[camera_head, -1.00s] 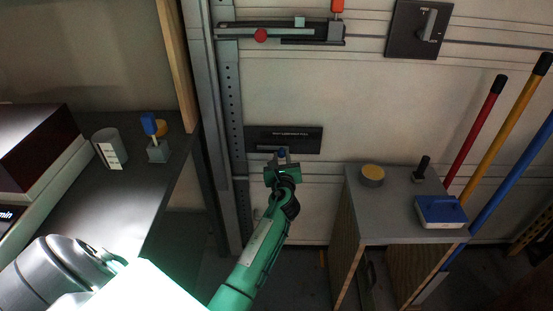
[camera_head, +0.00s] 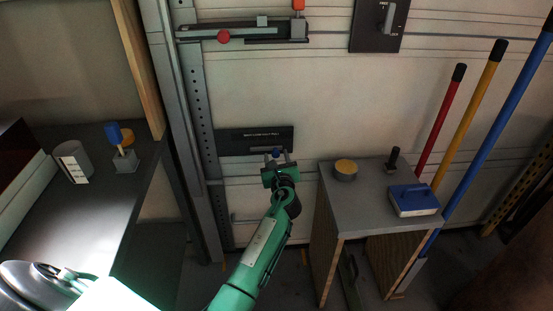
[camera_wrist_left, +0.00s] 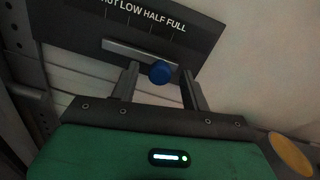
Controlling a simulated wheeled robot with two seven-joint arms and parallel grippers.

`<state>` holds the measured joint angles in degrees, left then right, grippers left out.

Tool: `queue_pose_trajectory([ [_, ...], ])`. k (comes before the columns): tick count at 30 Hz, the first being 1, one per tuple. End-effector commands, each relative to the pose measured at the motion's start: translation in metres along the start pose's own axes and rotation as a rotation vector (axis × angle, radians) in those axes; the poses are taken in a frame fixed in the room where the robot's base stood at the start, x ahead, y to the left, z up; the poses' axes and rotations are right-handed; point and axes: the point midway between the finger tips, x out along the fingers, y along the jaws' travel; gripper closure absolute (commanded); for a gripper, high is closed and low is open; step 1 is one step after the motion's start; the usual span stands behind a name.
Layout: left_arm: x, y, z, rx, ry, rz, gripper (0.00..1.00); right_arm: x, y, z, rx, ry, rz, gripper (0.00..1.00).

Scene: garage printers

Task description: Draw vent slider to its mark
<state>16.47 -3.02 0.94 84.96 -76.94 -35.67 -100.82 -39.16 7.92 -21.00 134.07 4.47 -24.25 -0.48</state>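The vent slider is a dark panel (camera_head: 225,142) on the wall, with a light slot and a blue knob (camera_head: 276,153). The panel (camera_wrist_left: 190,45) reads LOW, HALF, FULL in the left wrist view, with a partly cut-off word before LOW. The knob (camera_wrist_left: 160,72) appears near the HALF and FULL end; its exact mark is unclear. My left gripper (camera_head: 279,159) is open at the panel's lower edge. In the left wrist view its fingers (camera_wrist_left: 160,85) stand either side of the knob, with visible gaps. My right gripper is out of view.
A dark bench (camera_head: 95,205) is at left. A latch with a red knob (camera_head: 223,36) is above.

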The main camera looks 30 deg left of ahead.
Motion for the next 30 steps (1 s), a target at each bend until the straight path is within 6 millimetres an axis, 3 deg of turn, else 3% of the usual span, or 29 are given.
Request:
queue_pose_trajectory([
  [8, -0.018, 0.0, 0.0, 0.0, 0.001, 0.0, 0.53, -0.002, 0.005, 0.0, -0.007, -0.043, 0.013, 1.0],
  [21, -0.109, 0.0, 0.0, -0.001, 0.002, -0.001, 0.53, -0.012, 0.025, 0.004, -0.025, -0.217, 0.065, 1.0],
  [30, -0.137, 0.0, 0.0, 0.0, 0.0, -0.001, 0.53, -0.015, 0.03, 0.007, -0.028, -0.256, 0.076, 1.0],
])
